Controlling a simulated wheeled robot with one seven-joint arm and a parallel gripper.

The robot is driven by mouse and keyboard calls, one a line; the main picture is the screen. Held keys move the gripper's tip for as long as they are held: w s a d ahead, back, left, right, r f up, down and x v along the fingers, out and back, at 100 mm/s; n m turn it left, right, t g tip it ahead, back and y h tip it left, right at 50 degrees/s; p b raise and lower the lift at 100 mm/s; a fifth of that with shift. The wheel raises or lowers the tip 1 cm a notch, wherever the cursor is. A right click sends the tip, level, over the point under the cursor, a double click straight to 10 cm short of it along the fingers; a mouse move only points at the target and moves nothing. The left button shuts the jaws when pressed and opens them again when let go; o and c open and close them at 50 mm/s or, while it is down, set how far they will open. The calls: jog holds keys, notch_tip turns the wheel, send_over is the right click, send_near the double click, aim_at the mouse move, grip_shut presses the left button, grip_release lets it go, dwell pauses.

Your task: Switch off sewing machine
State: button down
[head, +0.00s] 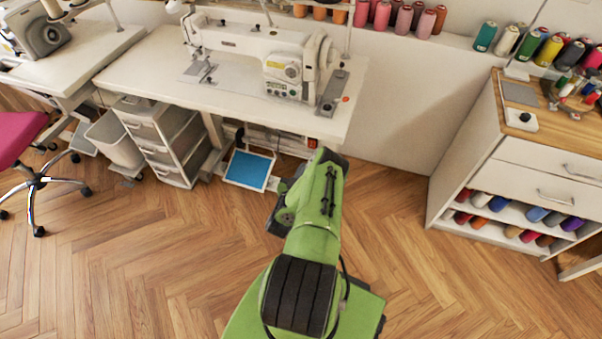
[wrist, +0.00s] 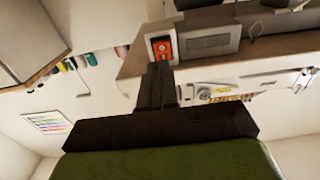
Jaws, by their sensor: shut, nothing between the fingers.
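The white sewing machine (head: 265,55) stands on a white table (head: 150,75) in the head view. In the wrist view, a red-orange switch (wrist: 162,47) in a pale frame sits beside a grey box (wrist: 205,42) at the table's underside. My gripper (wrist: 160,68) is shut, with its dark fingertips in front of the lower edge of the switch in that picture. I cannot tell whether they touch it. The wrist view looks upside down. In the head view, my green arm reaches toward the table's front right and its end hides the fingers.
A drawer unit (head: 160,140) and a blue-topped pedal (head: 249,170) are under the table. A white cabinet (head: 530,165) with thread spools stands at the right. A pink chair (head: 22,138) is at the left. The wooden floor (head: 130,260) in front is clear.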

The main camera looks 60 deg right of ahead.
jog(key=w+d+b, duration=0.1)
jog(key=d+b, duration=0.5)
jog(key=b, duration=0.1)
jog(key=shift+d, duration=0.25)
jog(key=shift+w+d, duration=0.2)
jog(key=shift+d, duration=0.5)
jog(key=shift+a, duration=0.1)
jog(key=s+a+p, duration=0.1)
jog(key=a+p, duration=0.3)
jog(key=a, duration=0.2)
jog(key=shift+a, duration=0.4)
dwell(0.4)
